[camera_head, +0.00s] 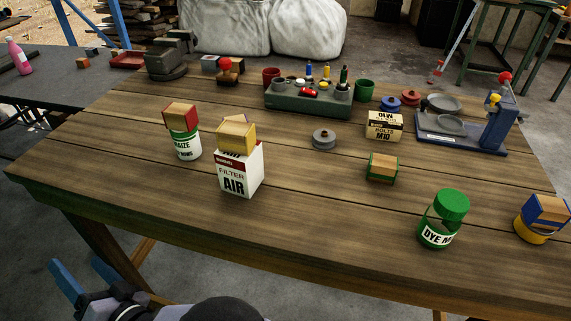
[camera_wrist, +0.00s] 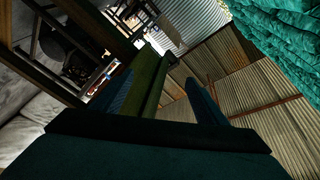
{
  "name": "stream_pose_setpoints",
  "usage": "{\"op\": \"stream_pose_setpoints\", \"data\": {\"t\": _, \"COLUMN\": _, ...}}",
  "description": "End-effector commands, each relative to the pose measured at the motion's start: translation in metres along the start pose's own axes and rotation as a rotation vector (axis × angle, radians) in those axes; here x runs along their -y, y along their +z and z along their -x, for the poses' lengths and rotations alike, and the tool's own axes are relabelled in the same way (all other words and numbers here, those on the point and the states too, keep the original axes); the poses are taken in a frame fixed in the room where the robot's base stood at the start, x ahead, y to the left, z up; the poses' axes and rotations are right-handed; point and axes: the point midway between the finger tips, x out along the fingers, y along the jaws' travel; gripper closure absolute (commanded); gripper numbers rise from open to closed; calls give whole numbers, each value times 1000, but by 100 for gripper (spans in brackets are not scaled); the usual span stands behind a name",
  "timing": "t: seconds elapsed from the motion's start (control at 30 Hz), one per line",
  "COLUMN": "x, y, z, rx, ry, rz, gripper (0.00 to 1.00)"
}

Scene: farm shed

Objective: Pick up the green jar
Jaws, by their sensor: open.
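A green jar (camera_head: 443,219) with a green lid and a white label reading "DYE" stands upright near the front right of the wooden table (camera_head: 300,220). My gripper (camera_head: 84,270) is at the lower left in the head view, below the table's front edge and far to the left of the jar. Its blue fingers are spread with nothing between them. In the wrist view my gripper (camera_wrist: 158,95) also shows its two fingers apart, facing the shed walls. The jar is not in the wrist view.
A yellow tin with a blue-and-wood block (camera_head: 546,211) stands right of the jar. A green-and-wood block (camera_head: 382,167) lies behind it. An air filter box (camera_head: 240,170) and a maize tin (camera_head: 187,146), both topped with blocks, stand left. The front middle is clear.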

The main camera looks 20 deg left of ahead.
Motion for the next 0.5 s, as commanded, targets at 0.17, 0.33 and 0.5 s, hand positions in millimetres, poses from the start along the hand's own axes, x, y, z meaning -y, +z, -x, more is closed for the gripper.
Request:
{"op": "stream_pose_setpoints", "data": {"t": 0.17, "x": 77, "y": -19, "z": -9, "rx": -70, "ry": -95, "rz": -112, "gripper": 33}}
{"op": "stream_pose_setpoints", "data": {"t": 0.33, "x": 92, "y": -75, "z": -9, "rx": -167, "ry": -71, "rz": -133, "gripper": 33}}
{"op": "stream_pose_setpoints", "data": {"t": 0.5, "x": 95, "y": -159, "z": 0, "rx": -301, "ry": 2, "rz": -122, "gripper": 33}}
